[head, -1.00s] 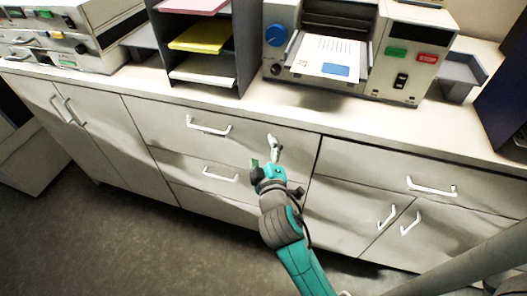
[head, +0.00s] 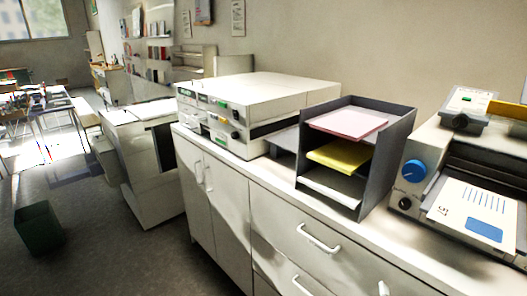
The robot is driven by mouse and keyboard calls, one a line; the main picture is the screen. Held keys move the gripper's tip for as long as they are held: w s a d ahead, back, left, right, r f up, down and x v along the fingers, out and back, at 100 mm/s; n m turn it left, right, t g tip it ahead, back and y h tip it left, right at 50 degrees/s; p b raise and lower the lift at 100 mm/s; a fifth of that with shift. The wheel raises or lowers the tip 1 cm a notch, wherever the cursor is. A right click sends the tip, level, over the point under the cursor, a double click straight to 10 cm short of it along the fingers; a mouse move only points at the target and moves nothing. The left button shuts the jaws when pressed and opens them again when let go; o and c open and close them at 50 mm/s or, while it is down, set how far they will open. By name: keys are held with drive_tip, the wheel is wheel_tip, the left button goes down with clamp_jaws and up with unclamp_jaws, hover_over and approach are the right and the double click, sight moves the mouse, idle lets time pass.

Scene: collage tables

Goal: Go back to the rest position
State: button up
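Only a small pale tip at the bottom edge of the head view looks like the end of my gripper (head: 383,288). The rest of my gripper and arm is out of the frame. The tip is in front of the cabinet's drawer fronts, right of the upper drawer handle (head: 318,238). Whether the fingers are open or shut does not show, and nothing held can be seen.
The white counter (head: 375,238) carries a dark paper tray rack (head: 374,172), a white machine (head: 262,98) and a printer with a blue knob (head: 414,171). A dark bin (head: 38,228) stands on the floor at left. Open floor lies between.

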drive_tip(key=s+a+f+y, duration=0.3)
drive_tip(key=s+a+f, duration=0.1)
drive_tip(key=s+f, duration=0.4)
drive_tip(key=s+a+m+y, duration=0.2)
drive_tip(key=s+m, duration=0.1)
drive_tip(key=s, duration=1.1)
drive_tip(key=s+a+r+m+y, duration=0.1)
drive_tip(key=s+a+m, duration=0.2)
drive_tip(key=s, duration=1.1)
drive_tip(key=shift+a+r+y, duration=0.25)
drive_tip(key=shift+r+y, duration=0.05)
drive_tip(key=shift+y, duration=0.1)
